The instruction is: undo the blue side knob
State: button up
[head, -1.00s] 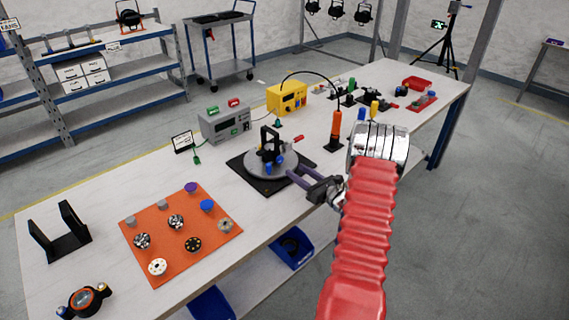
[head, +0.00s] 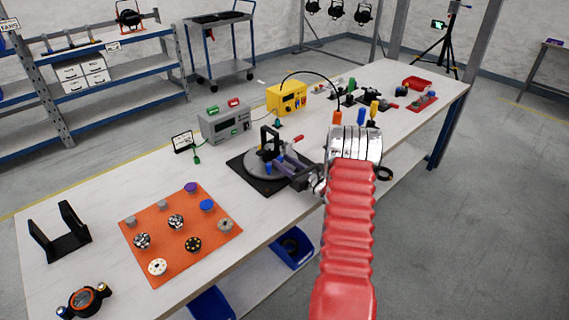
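A black par can fixture (head: 270,142) stands upright on a round grey turntable (head: 253,170) on a black base plate. A small blue knob (head: 268,166) shows low on the fixture's near side. My gripper (head: 274,167) reaches in from the right, its fingers low over the turntable beside the blue knob. The fingers are small and partly hidden here, so I cannot tell whether they touch or close on the knob. My red-sleeved arm hides part of the table to the right.
An orange mat (head: 168,238) with several knobs and discs lies at the left. A grey box (head: 224,124) and a yellow box (head: 287,97) stand behind the turntable. A red-handled tool (head: 298,138) lies right of the fixture. Blue bins (head: 293,248) sit below the table.

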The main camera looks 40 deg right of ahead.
jog(key=c, duration=0.9)
jog(key=shift+n, duration=0.4)
jog(key=shift+a+n, duration=0.1)
jog(key=shift+n, duration=2.7)
jog(key=o, duration=1.1)
jog(key=shift+c, duration=0.2)
